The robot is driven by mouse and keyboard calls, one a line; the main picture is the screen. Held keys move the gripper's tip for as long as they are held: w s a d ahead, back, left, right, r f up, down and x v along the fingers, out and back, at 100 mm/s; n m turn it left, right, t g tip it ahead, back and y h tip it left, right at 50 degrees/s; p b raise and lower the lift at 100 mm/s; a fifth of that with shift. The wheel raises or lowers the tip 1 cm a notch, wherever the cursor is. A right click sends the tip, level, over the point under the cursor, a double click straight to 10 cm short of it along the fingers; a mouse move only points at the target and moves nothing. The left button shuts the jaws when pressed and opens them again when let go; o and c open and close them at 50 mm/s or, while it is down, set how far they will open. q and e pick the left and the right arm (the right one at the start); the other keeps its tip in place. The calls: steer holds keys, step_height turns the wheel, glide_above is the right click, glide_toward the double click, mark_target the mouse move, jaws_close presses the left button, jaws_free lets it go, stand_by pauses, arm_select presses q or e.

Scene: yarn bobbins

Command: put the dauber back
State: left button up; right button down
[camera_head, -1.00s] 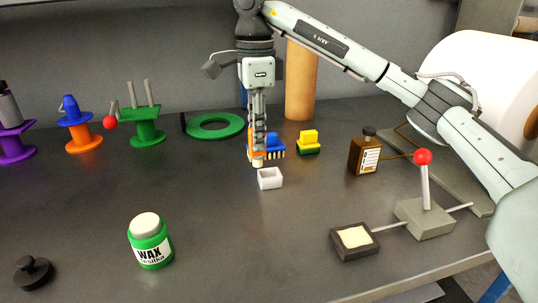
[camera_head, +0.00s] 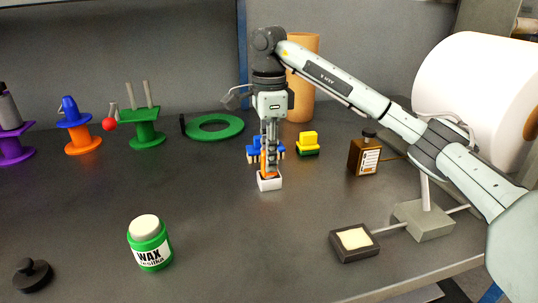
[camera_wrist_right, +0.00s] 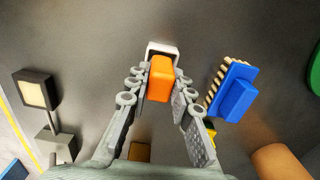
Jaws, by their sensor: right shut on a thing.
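My right gripper (camera_head: 269,157) points straight down and is shut on the orange dauber (camera_head: 264,163). The dauber also shows between the fingers in the right wrist view (camera_wrist_right: 161,78). Its lower end is at the small white cup (camera_head: 269,184) and appears to be inside its rim. The cup also shows in the right wrist view (camera_wrist_right: 155,46), mostly behind the dauber. The dauber's tip is hidden. My left gripper is not in view.
A blue brush (camera_head: 254,146) stands just behind the gripper, with a yellow and green block (camera_head: 308,143) to its right. A brown bottle (camera_head: 364,155), a pad on a lever stand (camera_head: 354,240) and a wax jar (camera_head: 150,243) stand around. The front middle is clear.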

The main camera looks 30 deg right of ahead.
steer(key=c, duration=1.3)
jaws_free()
steer(key=shift+c, duration=0.2)
steer(key=shift+r, duration=0.1)
step_height(320, 180, up, 12)
